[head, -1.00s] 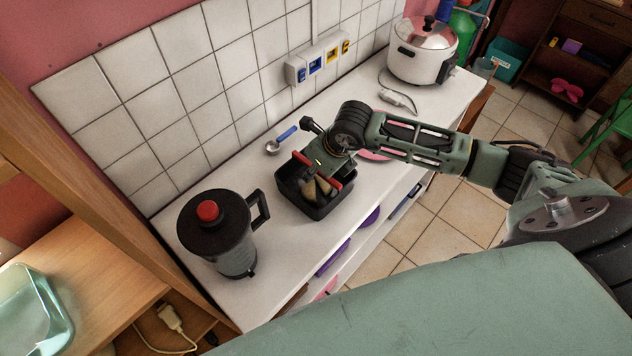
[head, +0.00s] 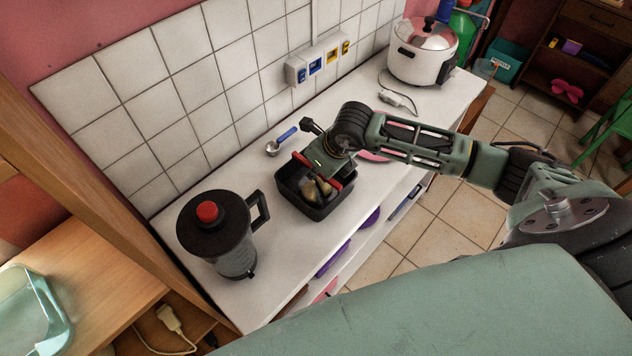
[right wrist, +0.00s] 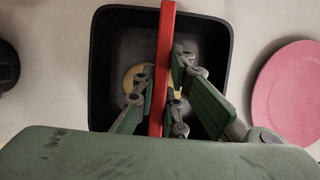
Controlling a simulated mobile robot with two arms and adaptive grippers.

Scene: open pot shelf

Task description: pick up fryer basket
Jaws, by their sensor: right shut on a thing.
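The fryer basket (head: 322,209) is a black, square, open-topped box on the white counter. A red bar handle (right wrist: 164,40) crosses over it, and this handle also shows in the head view (head: 304,159). My right gripper (right wrist: 160,105) is above the basket with its fingers on both sides of the red handle, shut on it. Something round and yellowish (right wrist: 134,76) lies inside the basket, partly hidden by the handle and fingers. The basket appears to rest on the counter. My left gripper is in neither view.
A blender (head: 225,240) with a red knob stands at the left. A blue-handled scoop (head: 282,140) lies behind the basket. A pink plate (right wrist: 290,92) is to its right, partly under my arm. A rice cooker (head: 420,62) stands at the far end.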

